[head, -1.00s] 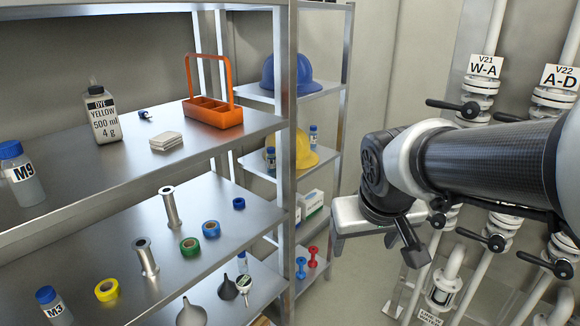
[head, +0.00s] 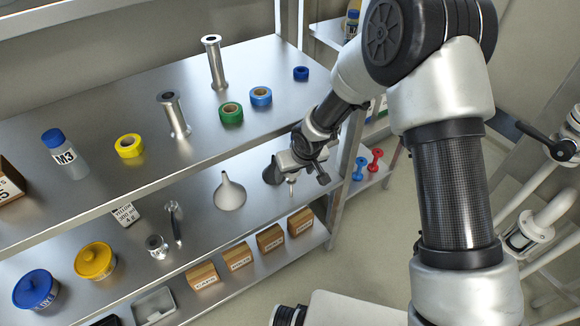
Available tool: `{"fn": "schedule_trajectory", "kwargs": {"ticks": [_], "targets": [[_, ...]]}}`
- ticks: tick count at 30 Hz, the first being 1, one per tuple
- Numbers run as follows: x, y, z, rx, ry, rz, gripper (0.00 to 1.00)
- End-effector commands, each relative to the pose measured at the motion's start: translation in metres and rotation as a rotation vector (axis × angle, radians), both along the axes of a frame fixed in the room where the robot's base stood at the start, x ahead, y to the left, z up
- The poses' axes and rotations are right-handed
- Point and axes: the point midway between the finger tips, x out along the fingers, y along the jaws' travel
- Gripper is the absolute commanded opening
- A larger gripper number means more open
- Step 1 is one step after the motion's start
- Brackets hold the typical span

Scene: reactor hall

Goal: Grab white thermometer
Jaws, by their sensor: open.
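My gripper (head: 300,174) is open at the right end of the lower metal shelf. It points down, and its fingers are seen from above. A small white object with a thin stem (head: 291,184), which looks like the white thermometer, shows just below and between the fingers. Most of it is hidden behind my gripper. I cannot tell whether the fingers touch it.
The upper shelf (head: 75,112) overhangs behind, with metal spools and tape rolls.

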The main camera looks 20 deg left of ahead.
Motion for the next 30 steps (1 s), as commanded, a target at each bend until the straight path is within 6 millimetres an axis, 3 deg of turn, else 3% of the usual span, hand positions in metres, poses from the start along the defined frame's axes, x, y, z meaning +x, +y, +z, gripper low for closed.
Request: {"fn": "schedule_trajectory", "kwargs": {"ticks": [16, 26, 30], "targets": [[0.017, 0.019, -0.062, -0.002, 0.001, 0.001, 0.68], [0.02, 0.021, -0.069, 0.0, 0.0, 0.0, 0.68], [0.02, 0.021, -0.069, -0.001, 0.001, 0.0, 0.5]]}}
